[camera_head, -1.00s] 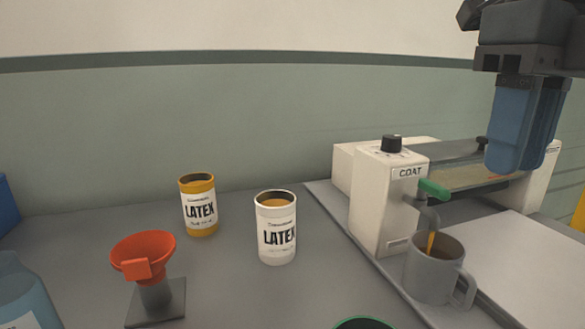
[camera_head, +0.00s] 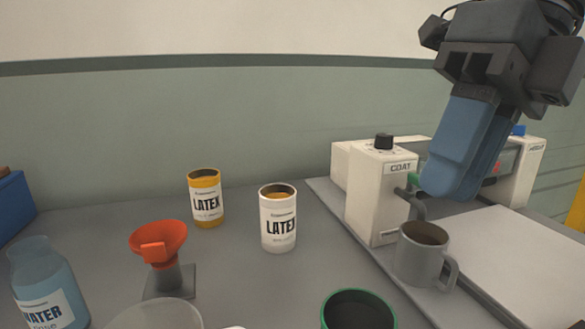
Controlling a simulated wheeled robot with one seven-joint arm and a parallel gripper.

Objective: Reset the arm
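My gripper (camera_head: 440,192), with blue fingers and a dark body, hangs at the upper right. It is tilted, fingertips pointing down and left, in front of the white machine labelled COAT (camera_head: 383,195). The blue fingers overlap in this view, so any gap between them is hidden. I see nothing held in it. A grey mug (camera_head: 420,262) stands upright under the machine's spout, below the gripper and apart from it. Part of the machine's middle is hidden behind the fingers.
An orange funnel (camera_head: 160,240) sits on a grey stand. A WATER bottle (camera_head: 42,280), blue bin (camera_head: 12,205) and green-rimmed container (camera_head: 385,300) are nearby. The back of the table is clear.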

